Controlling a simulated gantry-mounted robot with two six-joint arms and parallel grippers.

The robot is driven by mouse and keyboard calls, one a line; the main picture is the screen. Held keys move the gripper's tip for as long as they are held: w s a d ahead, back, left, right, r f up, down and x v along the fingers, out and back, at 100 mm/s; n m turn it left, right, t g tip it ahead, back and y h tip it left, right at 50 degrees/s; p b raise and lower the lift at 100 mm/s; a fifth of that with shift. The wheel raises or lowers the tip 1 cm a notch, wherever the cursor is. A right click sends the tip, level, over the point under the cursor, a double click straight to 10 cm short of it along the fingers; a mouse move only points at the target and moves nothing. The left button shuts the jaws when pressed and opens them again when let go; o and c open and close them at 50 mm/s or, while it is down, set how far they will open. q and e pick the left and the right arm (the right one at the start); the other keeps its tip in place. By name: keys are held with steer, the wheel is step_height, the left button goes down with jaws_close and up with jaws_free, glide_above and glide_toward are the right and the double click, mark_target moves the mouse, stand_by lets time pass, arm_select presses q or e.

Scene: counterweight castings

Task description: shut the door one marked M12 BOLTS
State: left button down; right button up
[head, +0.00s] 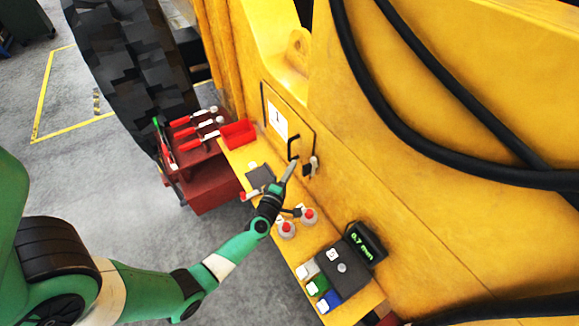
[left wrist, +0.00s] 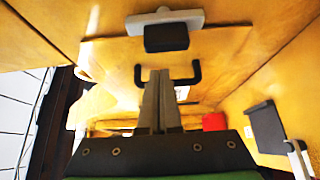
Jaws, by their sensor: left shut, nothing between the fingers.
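A yellow door (head: 291,114) with a white label reading 1 (head: 277,118) is set in the yellow machine body. I cannot read M12 BOLTS on it. Dark lines run along its left and top edges; I cannot tell whether it is flush or slightly ajar. It has a black handle (head: 293,146), also seen in the left wrist view (left wrist: 196,75), and a grey and black latch (head: 312,165) beside it. My left gripper (head: 292,166) is shut and empty. Its fingertips (left wrist: 158,74) are close to the handle; whether they touch is unclear. My right gripper is out of view.
A yellow ledge (head: 285,255) below the door holds red-topped containers (head: 309,215), a dark button box (head: 342,265) and a display (head: 365,243). A red bin (head: 237,133) and red-handled tools stand left of the door. Black hoses (head: 400,125) cross the right.

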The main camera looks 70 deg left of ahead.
arm_select(q)
steer(key=p+v, duration=0.2)
steer(key=v, duration=0.9)
steer(key=shift+w+d, duration=0.2)
steer(key=shift+d, duration=0.3)
